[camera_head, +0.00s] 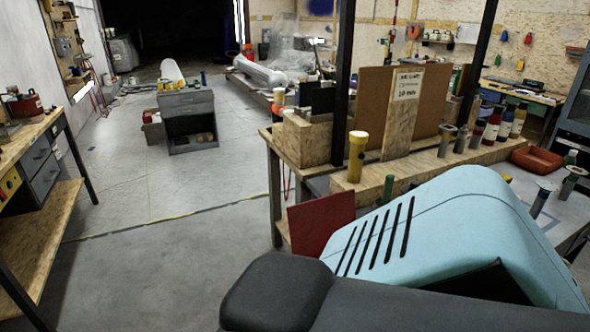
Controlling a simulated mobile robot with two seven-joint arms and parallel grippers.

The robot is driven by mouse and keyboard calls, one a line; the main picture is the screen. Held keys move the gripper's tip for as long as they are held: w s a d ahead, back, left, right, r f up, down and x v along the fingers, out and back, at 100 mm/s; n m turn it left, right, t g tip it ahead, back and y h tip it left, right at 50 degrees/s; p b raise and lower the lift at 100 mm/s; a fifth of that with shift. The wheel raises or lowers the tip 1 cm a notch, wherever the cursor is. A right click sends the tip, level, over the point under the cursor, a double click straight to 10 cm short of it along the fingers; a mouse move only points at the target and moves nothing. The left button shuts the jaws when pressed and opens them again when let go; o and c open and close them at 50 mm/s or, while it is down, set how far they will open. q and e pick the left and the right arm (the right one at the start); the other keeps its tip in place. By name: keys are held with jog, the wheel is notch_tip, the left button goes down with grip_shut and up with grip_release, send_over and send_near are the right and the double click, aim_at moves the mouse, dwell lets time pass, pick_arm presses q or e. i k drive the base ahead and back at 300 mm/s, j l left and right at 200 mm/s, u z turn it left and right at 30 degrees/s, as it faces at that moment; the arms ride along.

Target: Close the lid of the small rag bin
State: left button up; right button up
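I cannot make out the small rag bin with certainty. A flat red panel (320,222) stands tilted beside the near end of the wooden workbench. Its right side is hidden behind a light-blue slotted shell, and I cannot tell whether it is the bin's lid. Neither of my grippers shows in the head view. A dark grey rounded part and the blue shell fill the lower right and hide what is under them.
The wooden workbench (440,168) holds a yellow cylinder (357,157), bottles and a red tray (537,160). A grey cabinet (187,122) stands farther back. A drawer bench (40,165) is at the left. The floor (165,245) between is clear.

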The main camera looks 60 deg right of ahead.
aim_at(312, 224)
jog(key=i+z, duration=0.65)
jog(key=i+j+z, duration=0.15)
jog(key=i+z, duration=0.75)
jog(key=z, duration=0.25)
jog(key=i+j+z, duration=0.25)
jog(key=z, duration=0.2)
jog(key=i+j+z, duration=0.1)
jog(key=z, duration=0.3)
jog(key=i+j+z, duration=0.15)
jog(key=z, duration=0.25)
jog(key=i+j+z, duration=0.2)
jog(key=z, duration=0.2)
jog(key=i+j+z, duration=0.1)
jog(key=z, duration=0.3)
jog(key=i+j+z, duration=0.1)
jog(key=j+z, duration=0.15)
jog(key=z, duration=0.2)
jog(key=j+z, duration=0.2)
jog(key=z, duration=0.2)
jog(key=i+j+z, duration=0.15)
jog(key=z, duration=0.25)
jog(key=i+j+z, duration=0.1)
jog(key=j+z, duration=0.65)
